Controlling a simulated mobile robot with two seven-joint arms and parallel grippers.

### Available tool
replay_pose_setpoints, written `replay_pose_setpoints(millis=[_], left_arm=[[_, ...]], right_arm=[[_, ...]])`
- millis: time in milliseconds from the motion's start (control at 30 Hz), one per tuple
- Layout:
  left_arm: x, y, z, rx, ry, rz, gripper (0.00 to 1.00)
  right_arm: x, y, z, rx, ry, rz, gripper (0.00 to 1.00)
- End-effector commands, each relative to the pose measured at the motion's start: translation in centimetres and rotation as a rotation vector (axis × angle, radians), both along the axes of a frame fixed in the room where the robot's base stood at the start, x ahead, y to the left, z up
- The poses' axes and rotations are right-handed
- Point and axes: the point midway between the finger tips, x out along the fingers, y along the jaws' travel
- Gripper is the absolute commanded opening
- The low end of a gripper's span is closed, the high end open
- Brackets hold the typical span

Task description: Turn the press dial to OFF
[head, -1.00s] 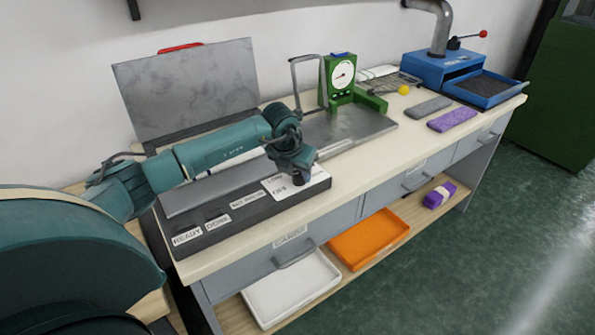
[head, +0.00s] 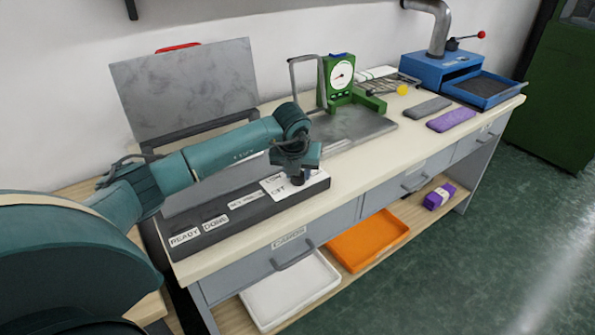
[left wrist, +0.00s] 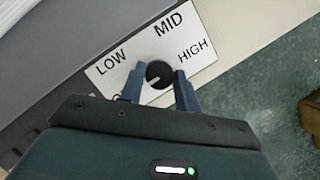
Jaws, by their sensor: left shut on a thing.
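The press dial is a small dark round knob (left wrist: 159,73) on a white label plate (left wrist: 108,66) at the front edge of the press. In the left wrist view I read LOW, MID and HIGH around it. In the head view OFF shows on the plate (head: 277,190) too; in the wrist view my gripper covers that part. My left gripper (left wrist: 158,82) is shut on the knob, one finger on each side. A pale mark on the knob points toward the lower left. In the head view my left gripper (head: 297,177) points down at the plate. My right gripper is out of view.
The press (head: 180,85) stands open with its lid raised behind my left arm. A green dial gauge stand (head: 341,75), a blue box (head: 440,68), and grey and purple bars (head: 451,120) stand farther right. An orange tray (head: 369,240) and a white tray (head: 290,290) sit below.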

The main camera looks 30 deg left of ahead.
Motion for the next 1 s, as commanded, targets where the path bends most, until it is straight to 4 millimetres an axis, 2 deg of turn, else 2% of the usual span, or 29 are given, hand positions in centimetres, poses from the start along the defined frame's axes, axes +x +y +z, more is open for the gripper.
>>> replay_pose_setpoints(millis=[100, 133, 400, 733, 867, 1000], left_arm=[[0.1, 0.0, 0.1, 0.000, -0.003, 0.001, 0.10], [0.1, 0.0, 0.1, 0.000, -0.003, 0.001, 0.33], [0.0, 0.0, 0.1, -0.001, -0.001, 0.001, 0.54], [-0.2, -0.1, 0.6, 0.000, -0.002, 0.000, 0.54], [-0.8, -0.3, 2.5, 0.000, -0.005, -0.001, 0.54], [-2.0, -0.8, 5.4, 0.001, -0.006, -0.002, 0.54]], right_arm=[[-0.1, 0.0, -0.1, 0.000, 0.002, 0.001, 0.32], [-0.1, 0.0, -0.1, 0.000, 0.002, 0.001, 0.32], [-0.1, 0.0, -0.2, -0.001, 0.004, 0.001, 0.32], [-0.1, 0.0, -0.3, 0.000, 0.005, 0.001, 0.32], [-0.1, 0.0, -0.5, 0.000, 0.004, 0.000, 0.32], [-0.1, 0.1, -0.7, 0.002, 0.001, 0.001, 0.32]])
